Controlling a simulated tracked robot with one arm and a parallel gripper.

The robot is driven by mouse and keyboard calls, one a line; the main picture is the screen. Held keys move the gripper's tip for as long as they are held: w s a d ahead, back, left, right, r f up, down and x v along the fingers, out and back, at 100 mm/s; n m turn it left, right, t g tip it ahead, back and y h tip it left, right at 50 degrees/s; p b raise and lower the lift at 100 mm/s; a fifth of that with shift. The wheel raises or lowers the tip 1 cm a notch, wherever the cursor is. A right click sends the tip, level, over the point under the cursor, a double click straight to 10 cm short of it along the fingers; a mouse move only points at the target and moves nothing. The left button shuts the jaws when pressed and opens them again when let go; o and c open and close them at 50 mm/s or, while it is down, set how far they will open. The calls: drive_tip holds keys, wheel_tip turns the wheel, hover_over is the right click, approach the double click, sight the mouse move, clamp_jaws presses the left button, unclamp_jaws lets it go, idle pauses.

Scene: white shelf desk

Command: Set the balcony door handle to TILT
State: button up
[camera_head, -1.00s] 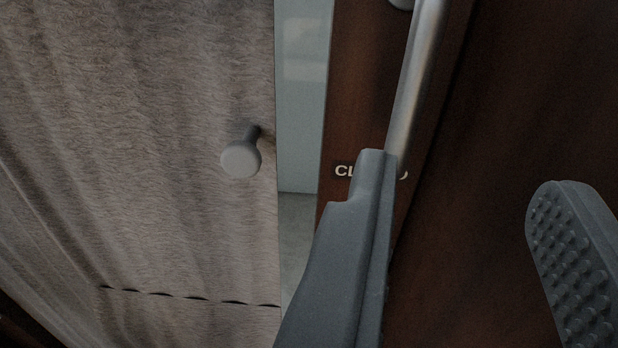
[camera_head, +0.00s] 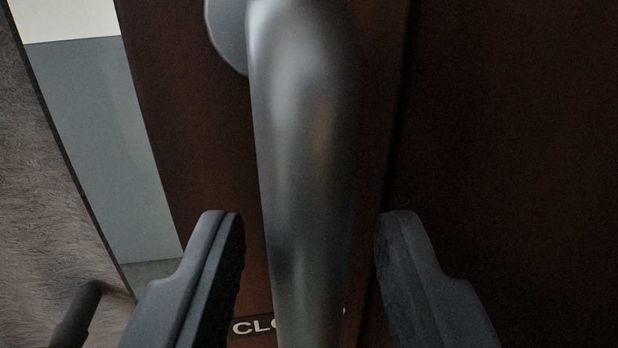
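The metal door handle (camera_head: 308,170) hangs down from its round mount (camera_head: 228,35) at the top of the view. Its lower end lies over a label (camera_head: 255,325), of which the letters "CLO" show and the rest is hidden behind the handle. My gripper (camera_head: 308,225) is open, with one finger on each side of the handle. Gaps show between the handle and both fingers. The balcony door's dark brown wooden frame (camera_head: 190,130) is behind the handle.
A pale glass pane (camera_head: 100,140) is left of the frame. A beige curtain (camera_head: 40,220) hangs at the far left, with a dark knob-like peg (camera_head: 85,310) by its edge. Dark wood (camera_head: 510,150) fills the right side.

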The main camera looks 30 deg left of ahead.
drive_tip(key=shift+w+a, duration=0.2)
drive_tip(key=shift+w, duration=0.25)
clamp_jaws()
drive_tip(key=shift+a, duration=0.1)
drive_tip(key=shift+s+r+p, duration=0.1)
drive_tip(key=shift+r+p, duration=0.1)
drive_tip(key=shift+p, duration=0.55)
